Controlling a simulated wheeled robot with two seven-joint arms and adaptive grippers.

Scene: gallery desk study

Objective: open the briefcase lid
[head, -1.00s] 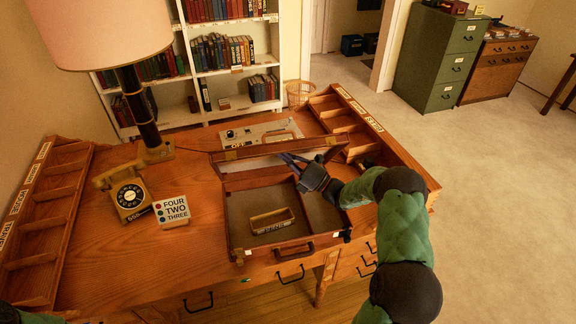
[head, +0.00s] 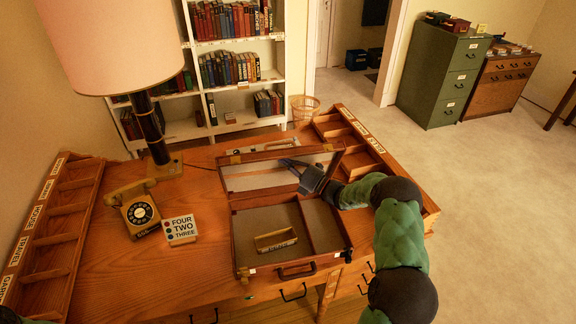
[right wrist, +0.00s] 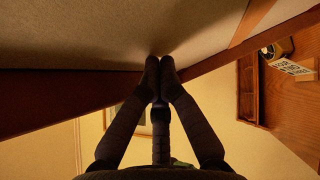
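The brown briefcase (head: 240,250) lies on the desk with its lid (head: 233,160) raised past upright, the pale lining showing. Its base has a divider and holds a small labelled wooden tray (head: 276,241). My right gripper (head: 290,164) is at the lid's inner face, reaching in from the right. In the right wrist view the gripper's fingers (right wrist: 159,66) are together, with their tips at the lid (right wrist: 120,45) near its rim; nothing shows between them. Whether the tips press on the lining is hard to tell. My left gripper is out of view.
On the desk (head: 110,270), left of the briefcase, stand a lamp (head: 152,130), a rotary phone (head: 138,212) and a sign block (head: 180,229). Slotted racks line the left (head: 45,240) and right (head: 385,160) edges. A panel behind the lid is mostly hidden.

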